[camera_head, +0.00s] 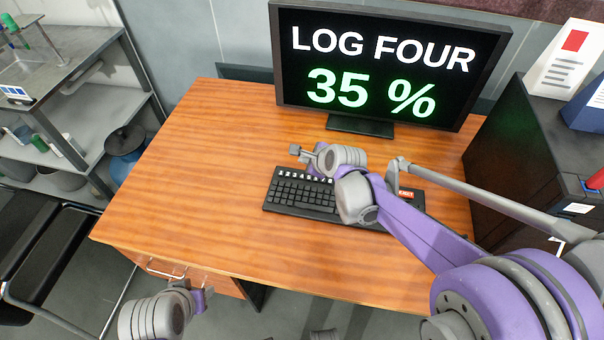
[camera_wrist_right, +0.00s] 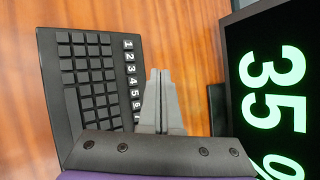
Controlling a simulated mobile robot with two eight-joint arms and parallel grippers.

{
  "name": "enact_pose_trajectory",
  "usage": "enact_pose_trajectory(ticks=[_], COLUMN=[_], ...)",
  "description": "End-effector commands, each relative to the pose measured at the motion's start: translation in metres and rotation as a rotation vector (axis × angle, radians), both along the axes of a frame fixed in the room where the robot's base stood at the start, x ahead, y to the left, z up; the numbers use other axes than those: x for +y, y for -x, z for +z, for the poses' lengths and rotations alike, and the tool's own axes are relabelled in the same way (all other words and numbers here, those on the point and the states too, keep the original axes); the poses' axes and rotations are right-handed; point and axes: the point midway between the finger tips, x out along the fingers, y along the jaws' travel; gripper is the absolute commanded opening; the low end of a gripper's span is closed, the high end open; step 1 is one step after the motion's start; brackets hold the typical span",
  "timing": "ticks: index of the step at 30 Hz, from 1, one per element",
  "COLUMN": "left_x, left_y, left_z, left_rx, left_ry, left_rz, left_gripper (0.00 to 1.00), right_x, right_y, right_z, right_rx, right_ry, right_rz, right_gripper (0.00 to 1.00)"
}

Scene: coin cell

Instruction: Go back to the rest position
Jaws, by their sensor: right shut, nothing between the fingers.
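My right gripper (camera_head: 297,150) is held above the back edge of the black keyboard (camera_head: 300,192) on the desk. In the right wrist view its two grey fingers (camera_wrist_right: 159,75) lie side by side, shut, with nothing between them. They overlap the end of the keyboard's white number row (camera_wrist_right: 133,75); contact cannot be told. My right forearm hides the right part of the keyboard. My left arm shows at the bottom left in front of the desk, with its gripper end (camera_head: 206,294) small and its jaws unclear.
A monitor (camera_head: 390,125) reading "LOG FOUR 35 %" stands at the back of the wooden desk (camera_head: 190,190). A black cabinet (camera_head: 520,150) stands at the right, carrying a white box (camera_head: 567,58). Grey shelves (camera_head: 80,105) are at the left. The desk's left half is clear.

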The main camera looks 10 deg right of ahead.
Motion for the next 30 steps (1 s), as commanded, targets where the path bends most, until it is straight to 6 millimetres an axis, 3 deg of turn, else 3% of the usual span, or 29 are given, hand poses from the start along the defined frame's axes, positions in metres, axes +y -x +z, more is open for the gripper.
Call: enact_pose_trajectory(ticks=[22,26,30], left_x=[0.000,0.000,0.000], left_y=[0.000,-0.001,-0.004], left_z=[0.001,0.013,0.037], left_rx=[0.000,-0.004,-0.012], left_ry=[0.000,0.000,0.000], left_rz=[0.000,0.000,0.000], left_gripper=[0.50,0.50,0.50], right_x=[-0.001,-0.005,-0.015], right_y=[0.004,0.031,0.090], right_z=[0.003,0.024,0.057], right_rx=[-0.003,-0.017,-0.040], right_ry=[0.019,0.157,0.451], right_rz=[0.017,0.144,0.437], right_gripper=[0.00,0.00,0.00])
